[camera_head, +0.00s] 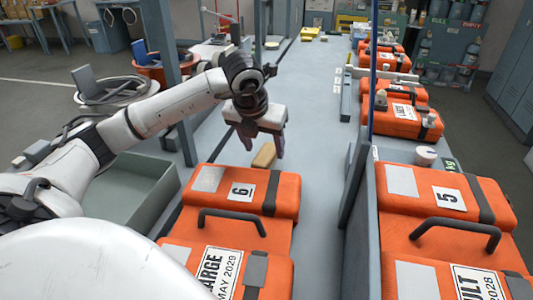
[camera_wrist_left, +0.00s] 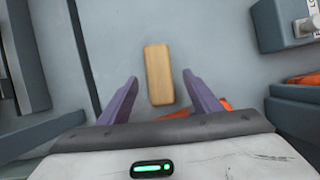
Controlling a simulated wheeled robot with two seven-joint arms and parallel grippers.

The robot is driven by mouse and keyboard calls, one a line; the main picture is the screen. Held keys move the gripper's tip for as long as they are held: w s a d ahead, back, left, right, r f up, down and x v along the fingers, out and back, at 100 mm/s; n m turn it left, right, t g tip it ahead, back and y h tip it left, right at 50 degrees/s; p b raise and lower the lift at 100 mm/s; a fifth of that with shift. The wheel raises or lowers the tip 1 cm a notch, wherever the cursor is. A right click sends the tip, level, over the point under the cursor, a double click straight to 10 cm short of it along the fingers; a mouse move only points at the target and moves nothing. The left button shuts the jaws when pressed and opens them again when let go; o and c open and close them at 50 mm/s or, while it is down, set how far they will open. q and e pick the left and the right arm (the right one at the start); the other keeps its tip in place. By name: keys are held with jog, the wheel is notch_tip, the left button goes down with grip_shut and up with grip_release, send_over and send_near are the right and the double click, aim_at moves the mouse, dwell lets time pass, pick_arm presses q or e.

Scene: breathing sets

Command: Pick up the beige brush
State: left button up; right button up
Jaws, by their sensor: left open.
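In the left wrist view the brush (camera_wrist_left: 159,75) is a plain tan block, lying lengthwise away from me. My left gripper (camera_head: 261,153) is above the bench at the brush, its fingers pointing down. In the left wrist view its two purple fingers (camera_wrist_left: 157,95) are apart, one on each side of the brush's near end, with nothing held between them. I cannot tell the exact height above it. My right gripper does not show.
A blue-grey post (camera_head: 160,60) rises left of the gripper. The bench beyond (camera_head: 310,90) is mostly clear.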

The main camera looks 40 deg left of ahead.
aim_at(266, 153)
pick_arm(q)
jog(key=shift+p+x, duration=0.3)
jog(key=shift+x, duration=2.2)
jog(key=shift+w+a+r, duration=0.1)
jog(key=shift+w, duration=0.05)
jog(key=shift+b, duration=0.35)
jog(key=c, duration=1.2)
